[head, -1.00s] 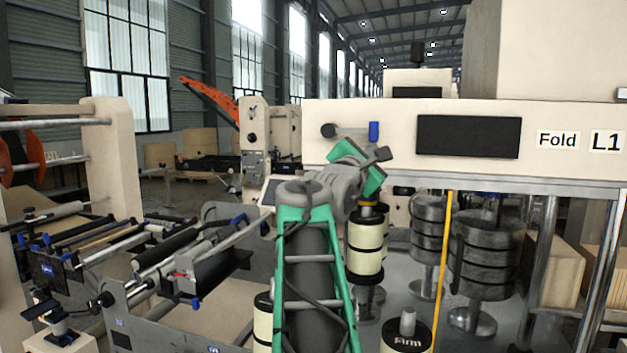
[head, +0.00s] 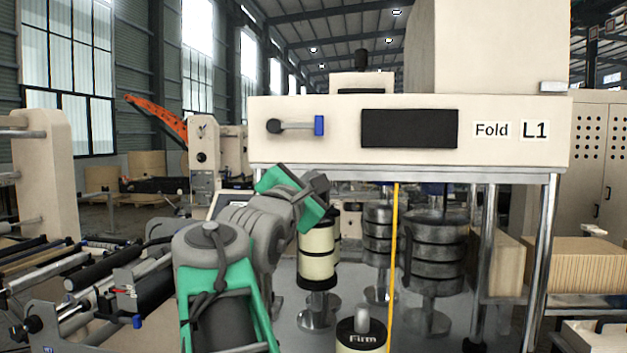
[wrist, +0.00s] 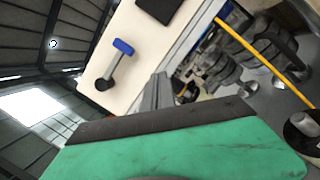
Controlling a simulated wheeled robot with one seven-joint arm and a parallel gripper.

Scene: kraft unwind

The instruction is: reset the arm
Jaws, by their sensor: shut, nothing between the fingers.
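My arm (head: 240,245), green and grey, rises from the bottom of the head view and bends up to the right. My gripper (head: 318,185) is at its upper end, in front of the cream machine (head: 340,145) and left of its black panel. In the wrist view my gripper (wrist: 158,90) shows as grey fingers together beyond a dark edge and green housing, empty. The fingers point up toward the machine's face, which appears tilted. I cannot tell the exact gap from gripper to machine.
A lever with a blue handle (head: 319,125) is on the machine's face. Below stand cream rolls (head: 317,260), dark stacked weights (head: 436,262), a yellow post (head: 394,270) and a "Firm" roll (head: 360,338).

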